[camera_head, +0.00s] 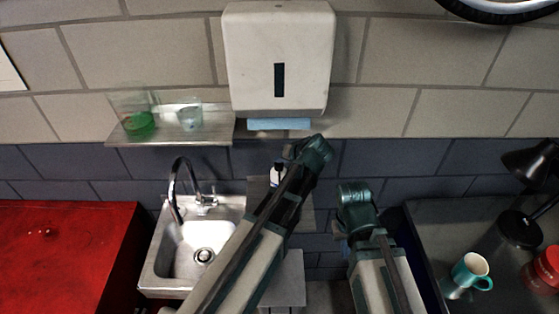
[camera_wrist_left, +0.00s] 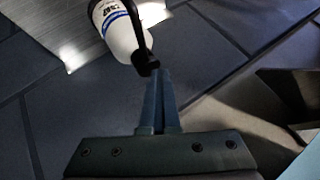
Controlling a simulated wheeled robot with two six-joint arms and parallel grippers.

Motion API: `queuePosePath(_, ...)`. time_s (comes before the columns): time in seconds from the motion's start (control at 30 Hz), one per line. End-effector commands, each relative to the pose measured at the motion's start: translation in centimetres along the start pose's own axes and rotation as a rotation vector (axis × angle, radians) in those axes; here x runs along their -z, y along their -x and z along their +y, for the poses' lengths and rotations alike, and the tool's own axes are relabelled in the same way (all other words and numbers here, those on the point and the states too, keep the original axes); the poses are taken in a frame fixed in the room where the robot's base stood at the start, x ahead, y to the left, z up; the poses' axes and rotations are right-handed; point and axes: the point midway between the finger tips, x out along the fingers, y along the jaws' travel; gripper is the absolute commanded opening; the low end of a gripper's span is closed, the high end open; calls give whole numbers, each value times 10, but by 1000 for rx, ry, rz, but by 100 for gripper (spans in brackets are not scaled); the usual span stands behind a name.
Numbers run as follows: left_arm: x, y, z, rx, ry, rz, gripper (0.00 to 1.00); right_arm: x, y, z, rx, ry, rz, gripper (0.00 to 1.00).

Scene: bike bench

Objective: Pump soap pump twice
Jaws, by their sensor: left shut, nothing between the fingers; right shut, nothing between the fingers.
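The soap pump is a white bottle with a blue label and a black pump top. It stands on a small shelf to the right of the sink in the head view (camera_head: 277,170), partly hidden by my left arm. In the left wrist view the soap pump (camera_wrist_left: 122,35) is at the top, with its black top nearest my fingers. My left gripper (camera_wrist_left: 158,76) is shut and empty, its tips at the black pump head; I cannot tell if they touch. My right gripper (camera_head: 340,231) is shut and empty, mostly hidden by its wrist, right of the shelf.
A sink with a faucet (camera_head: 177,190) is to the left, beside a red cabinet (camera_head: 60,250). A towel dispenser (camera_head: 279,55) hangs above. A wall shelf (camera_head: 170,138) holds cups. A bench at right has a teal mug (camera_head: 470,271) and a lamp (camera_head: 520,228).

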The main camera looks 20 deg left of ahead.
Motion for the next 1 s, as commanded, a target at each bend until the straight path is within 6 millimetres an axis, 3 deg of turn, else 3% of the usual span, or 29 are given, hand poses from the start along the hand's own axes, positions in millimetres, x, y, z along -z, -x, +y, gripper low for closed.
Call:
queuePosePath(0.2,-5,-6,6,-4,2,-4,0,0,-8,-1,0,0,0,0)
queuePosePath(1.0,0,-1,2,-5,2,-5,0,0,-1,0,0,0,0,0)
